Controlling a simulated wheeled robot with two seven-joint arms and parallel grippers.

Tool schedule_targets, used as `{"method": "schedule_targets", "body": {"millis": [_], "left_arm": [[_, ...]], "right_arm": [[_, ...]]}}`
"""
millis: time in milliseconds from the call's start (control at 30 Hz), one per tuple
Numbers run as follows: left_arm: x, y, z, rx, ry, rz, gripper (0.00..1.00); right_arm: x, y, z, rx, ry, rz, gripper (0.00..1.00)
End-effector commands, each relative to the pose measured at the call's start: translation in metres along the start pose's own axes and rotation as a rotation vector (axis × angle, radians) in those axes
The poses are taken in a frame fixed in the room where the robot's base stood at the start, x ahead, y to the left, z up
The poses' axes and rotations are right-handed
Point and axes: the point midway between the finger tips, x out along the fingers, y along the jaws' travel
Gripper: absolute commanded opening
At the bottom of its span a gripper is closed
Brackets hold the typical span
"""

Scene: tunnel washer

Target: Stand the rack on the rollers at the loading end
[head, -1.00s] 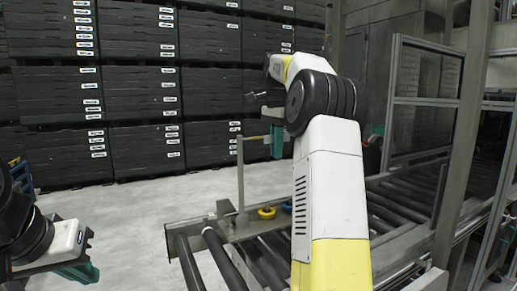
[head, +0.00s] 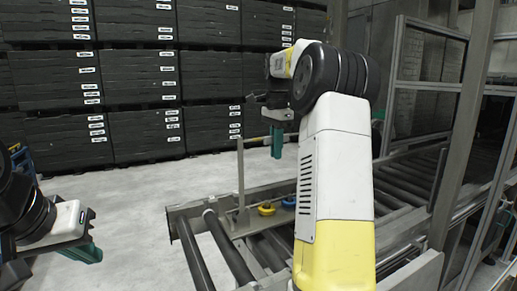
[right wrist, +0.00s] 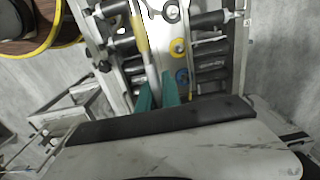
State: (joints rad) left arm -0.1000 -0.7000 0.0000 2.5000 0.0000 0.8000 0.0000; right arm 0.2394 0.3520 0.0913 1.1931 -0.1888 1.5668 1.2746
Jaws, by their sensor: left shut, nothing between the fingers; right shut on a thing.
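My right gripper (head: 277,143), with green fingers, hangs fingers down over the far side of the roller conveyor's near end. In the right wrist view its fingers (right wrist: 157,96) are close together around a pale, yellowish bar (right wrist: 140,45); what the bar belongs to cannot be told. No rack is clearly recognisable. The rollers (head: 208,250) at the conveyor's open end lie below and left of my right forearm, which hides part of them. My left gripper (head: 84,252) is shut and empty at the lower left, over bare floor, apart from the conveyor.
A thin upright post (head: 240,175) stands at the conveyor's side. A yellow ring (head: 266,209) and a blue ring (head: 289,202) lie beside it. A metal frame (head: 420,90) and thick post (head: 470,130) stand at right. Dark stacked crates (head: 130,85) line the back; floor before them is clear.

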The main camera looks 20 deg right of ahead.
Motion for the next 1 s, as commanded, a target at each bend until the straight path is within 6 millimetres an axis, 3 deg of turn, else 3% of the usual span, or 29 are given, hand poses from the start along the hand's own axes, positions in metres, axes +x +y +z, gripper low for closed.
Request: {"method": "schedule_targets", "body": {"millis": [567,1000], "left_arm": [[0.0,0.0,0.0,0.0,0.0,0.0,0.0],[0.0,0.0,0.0,0.0,0.0,0.0,0.0]], "right_arm": [[-0.0039,0.0006,0.0031,0.001,0.001,-0.005,0.0],[0.0058,0.0001,0.0039,0.0,0.001,-0.006,0.0]]}}
